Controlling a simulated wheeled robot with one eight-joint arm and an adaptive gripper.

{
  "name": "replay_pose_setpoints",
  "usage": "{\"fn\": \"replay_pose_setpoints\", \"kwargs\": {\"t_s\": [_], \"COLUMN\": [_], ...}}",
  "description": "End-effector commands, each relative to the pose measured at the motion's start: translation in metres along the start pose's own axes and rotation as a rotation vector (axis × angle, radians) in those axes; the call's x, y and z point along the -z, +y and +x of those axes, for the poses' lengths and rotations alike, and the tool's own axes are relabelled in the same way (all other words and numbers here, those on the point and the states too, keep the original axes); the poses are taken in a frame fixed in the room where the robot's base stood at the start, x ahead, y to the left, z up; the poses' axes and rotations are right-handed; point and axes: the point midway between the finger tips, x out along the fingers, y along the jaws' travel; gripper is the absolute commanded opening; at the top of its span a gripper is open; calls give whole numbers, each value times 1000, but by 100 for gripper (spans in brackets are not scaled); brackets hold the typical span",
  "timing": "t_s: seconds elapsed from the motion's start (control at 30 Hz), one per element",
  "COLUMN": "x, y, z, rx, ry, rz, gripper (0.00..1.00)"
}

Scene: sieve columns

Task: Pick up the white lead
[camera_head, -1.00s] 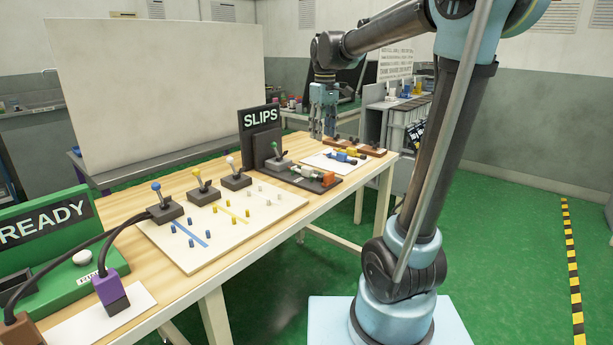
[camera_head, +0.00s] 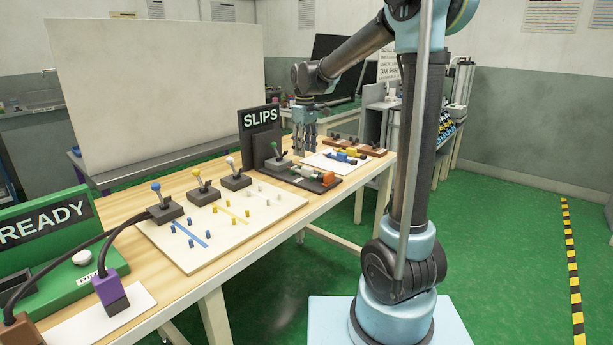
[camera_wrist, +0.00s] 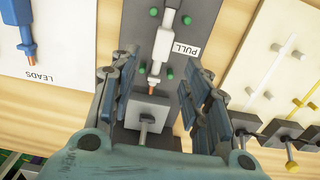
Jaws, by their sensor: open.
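The white lead (camera_wrist: 161,45), with a copper tip, lies on a dark grey board (camera_wrist: 202,18) between small green pegs in the wrist view. In the head view, the white lead (camera_head: 305,171) shows small on that board, beside the SLIPS sign's stand. My gripper (camera_wrist: 158,68) is open and empty. Its fingers stand to either side of the lead's copper-tip end in the wrist picture, with the lead apart from them. In the head view, my gripper (camera_head: 304,150) hangs over the far part of the table, fingers down.
A grey block with a lever (camera_wrist: 146,115) sits near the copper tip. A blue lead (camera_wrist: 26,32) lies on a white LEADS sheet. A pegboard (camera_head: 245,228), lever blocks (camera_head: 203,193) and the SLIPS sign (camera_head: 260,119) stand nearby on the table (camera_head: 205,282).

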Motion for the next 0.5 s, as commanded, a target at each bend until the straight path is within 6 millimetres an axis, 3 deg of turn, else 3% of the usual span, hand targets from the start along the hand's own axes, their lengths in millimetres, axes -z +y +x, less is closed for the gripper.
{"fn": "replay_pose_setpoints", "kwargs": {"t_s": [0.1,0.5], "x": [0,1], "y": [0,0], "z": [18,49], "rx": [0,0], "ry": [0,0], "rz": [0,0], "gripper": [43,43]}}
